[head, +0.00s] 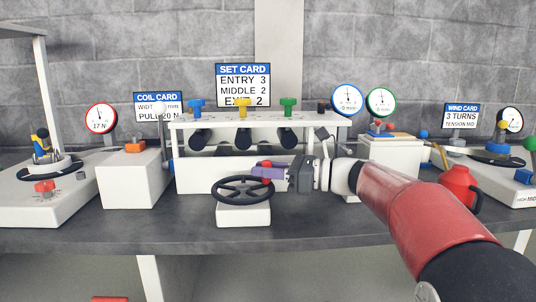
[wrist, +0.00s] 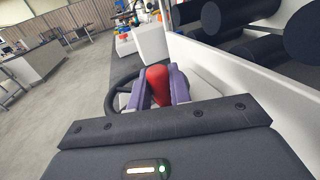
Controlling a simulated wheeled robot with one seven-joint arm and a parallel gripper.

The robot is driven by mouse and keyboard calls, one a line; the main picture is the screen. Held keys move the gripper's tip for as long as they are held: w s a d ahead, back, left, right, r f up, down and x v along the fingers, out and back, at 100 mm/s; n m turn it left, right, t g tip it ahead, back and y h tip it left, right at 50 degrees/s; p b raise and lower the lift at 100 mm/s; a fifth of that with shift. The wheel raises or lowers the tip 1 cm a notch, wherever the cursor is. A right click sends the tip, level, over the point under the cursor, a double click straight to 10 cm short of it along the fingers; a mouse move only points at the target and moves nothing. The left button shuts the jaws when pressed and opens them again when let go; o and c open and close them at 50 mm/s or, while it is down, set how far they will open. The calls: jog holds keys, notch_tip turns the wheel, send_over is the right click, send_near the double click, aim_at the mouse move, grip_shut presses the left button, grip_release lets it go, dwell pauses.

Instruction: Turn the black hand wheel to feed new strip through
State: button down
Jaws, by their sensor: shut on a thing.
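The black hand wheel (head: 243,189) lies on a white block (head: 243,214) in front of the strip feed rack (head: 230,176). A red knob (head: 266,164) stands on the wheel's rim at its right far side. My gripper (head: 264,172) reaches in from the right, and its purple fingers are shut on the red knob. In the wrist view the red knob (wrist: 158,84) sits between the two purple fingers, and part of the black wheel rim (wrist: 118,92) shows to the left of them. The fingers hide the knob's lower part.
A set card (head: 243,85) stands behind the rack, reading entry 3, middle 2, exit 2. Blue, yellow and green knobs top the rack (head: 243,106). A white box (head: 134,177) stands left, and a red kettle-like object (head: 457,187) right. The bench front edge is clear left of the wheel.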

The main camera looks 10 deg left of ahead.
jog(key=shift+w+a+r+n+g+p, duration=0.15)
jog(key=shift+w+n+g+p, duration=0.1)
jog(key=shift+n+g+p, duration=0.45)
jog(key=shift+w+a+f+n+g+p, duration=0.15)
jog(key=shift+n+g+p, duration=0.25)
jog(key=shift+g, duration=0.5)
jog(key=shift+g, duration=0.3)
jog(key=shift+a, duration=0.1)
jog(key=c, duration=1.3)
grip_release()
jog(key=shift+w+d, duration=0.15)
jog(key=shift+d, duration=1.15)
jog(key=shift+w+d, duration=0.2)
jog(key=shift+d, duration=1.05)
jog(key=shift+w+d, duration=0.15)
jog(key=shift+d, duration=1.15)
jog(key=shift+c, duration=0.2)
